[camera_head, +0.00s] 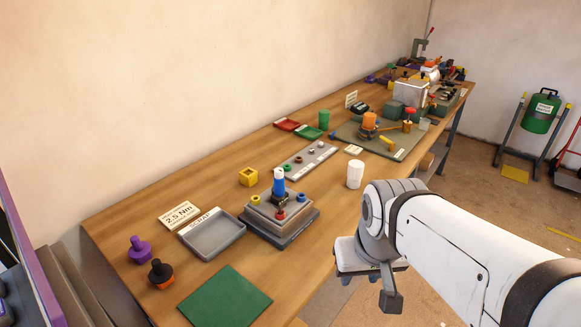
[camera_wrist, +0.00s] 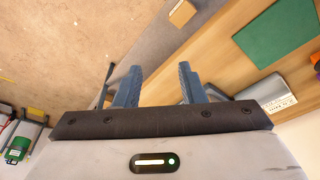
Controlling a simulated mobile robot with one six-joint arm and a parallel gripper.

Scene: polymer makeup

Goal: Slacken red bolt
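The red bolt (camera_head: 281,214) sits low at the front of a stepped grey fixture (camera_head: 272,228) on the wooden table. A blue bolt (camera_head: 302,198) and a yellow one (camera_head: 255,201) sit at the fixture's other corners. A tall blue-and-white piece (camera_head: 279,184) stands upright in its middle. My gripper (camera_wrist: 160,82) shows two blue-grey fingers apart with nothing between them in the wrist view. In the head view, my arm's end is beyond the table's front edge, right of the fixture and apart from it. The red bolt is not visible in the wrist view.
Left of the fixture are a grey tray (camera_head: 213,235), a "2.5 Nm" sign (camera_head: 179,214) and purple and orange-black knobs. A green mat (camera_head: 226,299) lies in front. A white cup (camera_head: 355,174) and a strip with coloured rings (camera_head: 308,161) stand behind. Bare wood separates them.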

